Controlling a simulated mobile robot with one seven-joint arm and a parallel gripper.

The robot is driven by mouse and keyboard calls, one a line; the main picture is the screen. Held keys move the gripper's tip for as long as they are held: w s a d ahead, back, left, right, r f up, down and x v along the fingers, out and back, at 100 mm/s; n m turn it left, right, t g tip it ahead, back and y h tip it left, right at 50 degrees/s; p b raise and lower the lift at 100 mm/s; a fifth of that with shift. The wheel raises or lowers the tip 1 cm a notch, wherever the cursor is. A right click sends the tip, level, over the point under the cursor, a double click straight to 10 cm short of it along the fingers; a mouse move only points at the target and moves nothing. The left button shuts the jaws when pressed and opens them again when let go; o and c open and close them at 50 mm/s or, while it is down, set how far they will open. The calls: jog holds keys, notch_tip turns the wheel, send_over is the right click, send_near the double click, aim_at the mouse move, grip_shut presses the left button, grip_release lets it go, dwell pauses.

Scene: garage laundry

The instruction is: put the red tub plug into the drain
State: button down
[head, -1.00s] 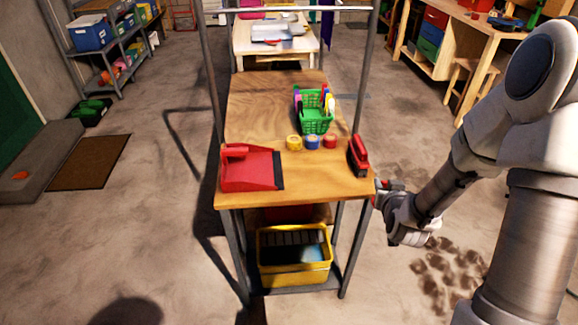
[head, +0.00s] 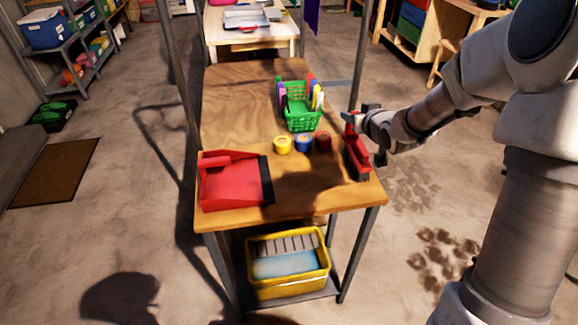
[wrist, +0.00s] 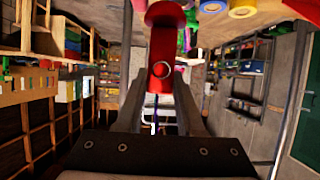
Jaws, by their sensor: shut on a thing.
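The red tub plug (wrist: 161,72), a red stem with a wider round red end, sits between the fingers of my gripper (wrist: 160,85) in the wrist view. The gripper is shut on it. In the head view my gripper (head: 354,119) is above the right edge of the workbench, by the red hand brush (head: 358,160). There I cannot clearly tell the plug from the brush. I see no drain in either view.
On the wooden workbench (head: 240,105) are a red dustpan (head: 230,180), yellow (head: 282,145), blue (head: 303,143) and red (head: 323,141) tape rolls and a green basket (head: 303,117) of markers. A yellow bin (head: 288,287) stands below. Bench posts rise close by.

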jog(key=shift+s+a+f+b, duration=0.35)
jog(key=shift+s+a+f, duration=0.4)
jog(key=shift+a+f, duration=1.05)
jog(key=shift+s+a+f+b, duration=0.4)
jog(key=shift+s+a+f, duration=0.4)
jog(key=shift+a+f, duration=1)
jog(key=shift+s+a+f+b, duration=0.35)
jog(key=shift+s+a+f, duration=0.4)
jog(key=shift+a+f, duration=1)
jog(key=shift+f, duration=0.2)
jog(key=c, duration=0.5)
grip_release()
jog(key=shift+r, duration=0.1)
